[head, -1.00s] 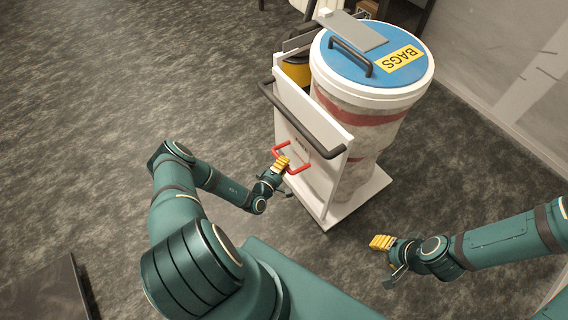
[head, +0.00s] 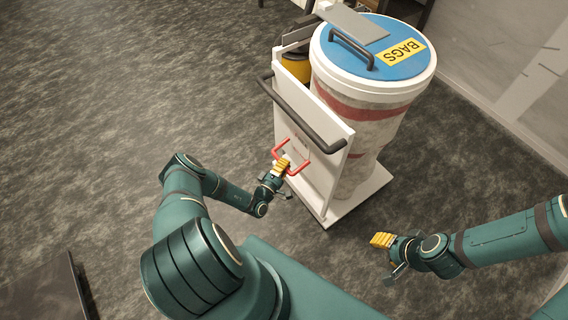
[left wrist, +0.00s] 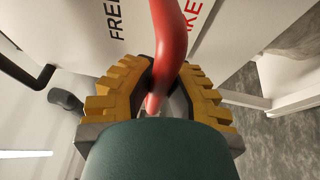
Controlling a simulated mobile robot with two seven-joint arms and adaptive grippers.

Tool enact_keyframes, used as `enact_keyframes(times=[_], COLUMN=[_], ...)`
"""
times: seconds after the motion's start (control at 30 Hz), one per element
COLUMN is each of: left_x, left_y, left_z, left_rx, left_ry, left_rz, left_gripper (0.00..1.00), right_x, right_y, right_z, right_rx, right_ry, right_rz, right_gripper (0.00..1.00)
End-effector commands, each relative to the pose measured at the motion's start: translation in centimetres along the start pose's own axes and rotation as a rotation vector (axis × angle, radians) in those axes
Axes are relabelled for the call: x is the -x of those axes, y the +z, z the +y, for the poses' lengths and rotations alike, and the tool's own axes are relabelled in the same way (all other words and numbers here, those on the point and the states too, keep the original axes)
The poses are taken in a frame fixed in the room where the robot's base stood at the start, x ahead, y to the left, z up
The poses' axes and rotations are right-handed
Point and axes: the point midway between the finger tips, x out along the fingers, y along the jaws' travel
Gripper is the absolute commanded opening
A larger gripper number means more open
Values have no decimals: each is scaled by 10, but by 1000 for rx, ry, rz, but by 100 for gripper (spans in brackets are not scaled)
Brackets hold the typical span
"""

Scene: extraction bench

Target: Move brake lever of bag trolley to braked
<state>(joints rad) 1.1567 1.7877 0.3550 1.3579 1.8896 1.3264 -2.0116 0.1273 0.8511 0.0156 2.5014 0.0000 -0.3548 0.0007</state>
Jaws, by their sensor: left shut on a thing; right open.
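The bag trolley (head: 312,152) is a white cart holding a tall bin with a blue lid marked BAGS. Its red brake lever (head: 293,150) is a U-shaped handle on the front panel. My left gripper (head: 282,165) is at the lever's lower part. In the left wrist view, the yellow fingers of the left gripper (left wrist: 160,88) are shut around the red bar of the lever (left wrist: 171,35). The lettering FREE and part of another word show on the panel behind it; the lever's pivot is hidden. My right gripper (head: 382,240) is open and empty, in front of the trolley to the right.
A black push handle (head: 300,118) runs across the trolley's front above the lever. The white base plate (head: 350,205) sticks out low at the right. A pale wall (head: 510,70) stands at the right. The grey floor to the left is clear.

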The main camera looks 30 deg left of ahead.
Motion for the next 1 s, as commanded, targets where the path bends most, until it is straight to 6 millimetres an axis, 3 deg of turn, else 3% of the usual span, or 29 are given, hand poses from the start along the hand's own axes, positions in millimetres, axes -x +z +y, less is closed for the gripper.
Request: enact_keyframes(times=[0.2,0.77,0.8,0.9,1.0], left_x=[1,1,1,0,0], left_y=[0,-1,-1,0,0], left_z=[-11,-14,-14,-13,-13], left_rx=[0,0,0,0,0], left_ry=[-9,-11,-11,-10,-8], left_rz=[3,4,5,4,3], left_gripper=[0,0,19,48,48], right_x=[-2,-2,-2,-2,-2], right_y=[0,0,0,0,0], right_z=[1,1,1,1,1], right_rx=[0,0,0,0,0], right_ry=[0,0,0,0,0], right_rz=[1,1,1,1,1], right_gripper=[48,48,48,48,48])
